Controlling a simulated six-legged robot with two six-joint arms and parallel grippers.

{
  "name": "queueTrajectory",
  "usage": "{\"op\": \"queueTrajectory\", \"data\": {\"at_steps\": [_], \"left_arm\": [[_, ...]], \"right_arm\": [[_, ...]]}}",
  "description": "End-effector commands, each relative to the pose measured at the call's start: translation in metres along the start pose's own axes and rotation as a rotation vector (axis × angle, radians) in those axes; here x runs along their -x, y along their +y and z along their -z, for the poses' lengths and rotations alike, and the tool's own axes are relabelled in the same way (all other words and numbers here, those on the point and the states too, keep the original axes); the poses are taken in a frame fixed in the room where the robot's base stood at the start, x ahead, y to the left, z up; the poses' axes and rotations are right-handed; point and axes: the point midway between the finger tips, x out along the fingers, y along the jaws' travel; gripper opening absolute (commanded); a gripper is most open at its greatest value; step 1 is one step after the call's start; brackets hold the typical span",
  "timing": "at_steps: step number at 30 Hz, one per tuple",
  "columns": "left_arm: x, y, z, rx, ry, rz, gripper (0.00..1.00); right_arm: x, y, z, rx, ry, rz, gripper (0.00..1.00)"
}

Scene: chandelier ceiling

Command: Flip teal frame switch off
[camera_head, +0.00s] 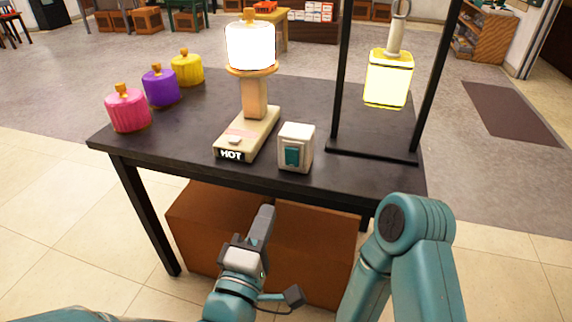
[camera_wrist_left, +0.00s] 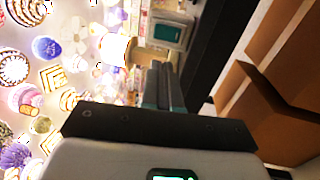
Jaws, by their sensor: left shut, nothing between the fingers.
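The switch is a pale box (camera_head: 296,134) with a teal rocker (camera_head: 292,157) on its front face, standing near the front edge of the dark table (camera_head: 200,150). In the left wrist view the switch (camera_wrist_left: 168,31) shows just beyond the fingertips, turned on its side. My left gripper (camera_head: 264,211) is shut and empty, in front of the table, below its top and to the left of the switch. It is apart from the switch. The closed fingers also show in the left wrist view (camera_wrist_left: 162,70). My right gripper is out of view.
A lit lamp (camera_head: 250,48) on a base marked HOT (camera_head: 232,155) stands left of the switch. A lit yellow lantern (camera_head: 388,78) hangs from a black stand (camera_head: 372,152) at right. Pink, purple and yellow jars stand at left. Brown boxes (camera_head: 310,240) sit beneath the table.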

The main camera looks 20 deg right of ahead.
Motion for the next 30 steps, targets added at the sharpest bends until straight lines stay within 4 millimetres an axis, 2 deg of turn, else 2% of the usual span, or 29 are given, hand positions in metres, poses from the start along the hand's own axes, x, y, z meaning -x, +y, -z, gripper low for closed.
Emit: {"op": "queueTrajectory", "data": {"at_steps": [18,24,30], "left_arm": [[-0.116,-0.001,0.001,0.000,0.002,-0.002,0.00],[-0.134,0.000,0.001,0.000,0.002,-0.001,0.00],[-0.137,0.000,0.001,0.000,0.001,0.000,0.00]], "right_arm": [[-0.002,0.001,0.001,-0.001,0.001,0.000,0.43],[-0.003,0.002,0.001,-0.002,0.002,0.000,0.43],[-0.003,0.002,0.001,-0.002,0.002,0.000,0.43]]}}
